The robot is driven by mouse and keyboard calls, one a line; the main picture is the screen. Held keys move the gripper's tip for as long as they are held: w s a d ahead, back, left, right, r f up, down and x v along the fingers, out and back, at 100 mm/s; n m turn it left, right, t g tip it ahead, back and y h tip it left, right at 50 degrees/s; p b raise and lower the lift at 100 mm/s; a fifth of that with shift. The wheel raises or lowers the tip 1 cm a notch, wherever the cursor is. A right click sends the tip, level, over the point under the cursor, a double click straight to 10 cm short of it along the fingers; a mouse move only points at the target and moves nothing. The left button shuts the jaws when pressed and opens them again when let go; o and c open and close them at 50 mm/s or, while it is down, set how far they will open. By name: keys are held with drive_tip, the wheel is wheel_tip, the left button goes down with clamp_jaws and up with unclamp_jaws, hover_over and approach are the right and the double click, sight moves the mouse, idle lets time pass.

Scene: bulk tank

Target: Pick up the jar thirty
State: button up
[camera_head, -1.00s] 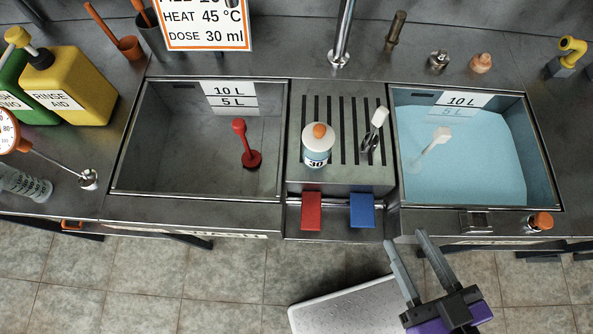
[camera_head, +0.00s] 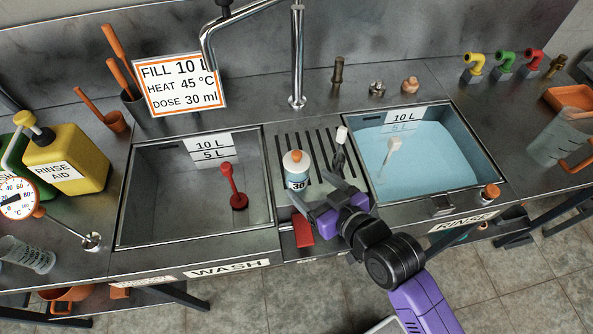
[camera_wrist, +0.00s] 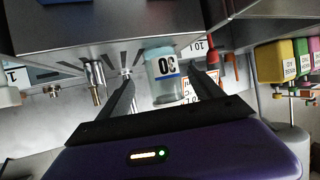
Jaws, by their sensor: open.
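The jar marked 30 (camera_head: 297,170) is a small clear jar with pale blue contents and an orange-and-white cap. It stands upright on the slotted drainboard between the two basins. My gripper (camera_head: 313,190) is open, just in front of the jar. In the wrist view the jar (camera_wrist: 163,72) appears upside down, between the two fingers in the picture, with its label facing the camera. I see no finger touching it, and how far the fingers reach along its sides is unclear.
A white-headed tool (camera_head: 341,146) stands close right of the jar. The wash basin (camera_head: 150,200) with a red plunger (camera_head: 236,192) is left. The rinse basin (camera_head: 478,150) with blue liquid is right. A red pedal-like flap (camera_head: 303,230) sits below my gripper, and a tall faucet (camera_head: 298,60) rises behind.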

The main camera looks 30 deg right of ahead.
drive_tip(key=shift+w+a+r, duration=0.1)
drive_tip(key=shift+w+r, duration=0.05)
drive_tip(key=shift+w, duration=0.75)
drive_tip(key=x, duration=0.2)
drive_tip(key=p+x, duration=0.1)
drive_tip(key=x, duration=0.1)
drive_tip(key=p+x, duration=0.1)
drive_tip(key=x, duration=0.2)
drive_tip(key=shift+w+a+r, duration=0.2)
drive_tip(key=shift+r, duration=0.05)
clamp_jaws()
